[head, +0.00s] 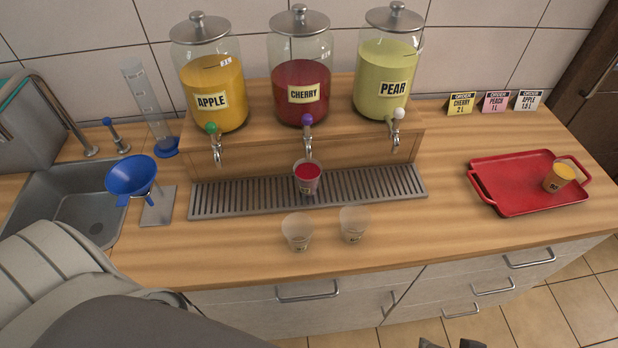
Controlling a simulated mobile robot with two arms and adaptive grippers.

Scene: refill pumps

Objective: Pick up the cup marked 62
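Two clear empty cups stand on the counter in front of the drip grate, a left one (297,232) and a right one (354,224). A cup of red liquid (307,178) stands on the grate under the cherry tap. A cup of orange liquid (558,177) stands on the red tray. The cups carry small dark marks, too small to read, so I cannot tell which is 62. Dark tips of what seems to be my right gripper (452,343) show at the bottom edge, well below the cups; their opening is unclear. My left gripper is out of view.
Apple (213,85), cherry (302,80) and pear (386,80) dispensers stand on a wooden riser behind the grate (250,198). A blue funnel (131,176) stands left by the sink (75,215). The red tray (510,203) is right. Counter between cups and tray is clear.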

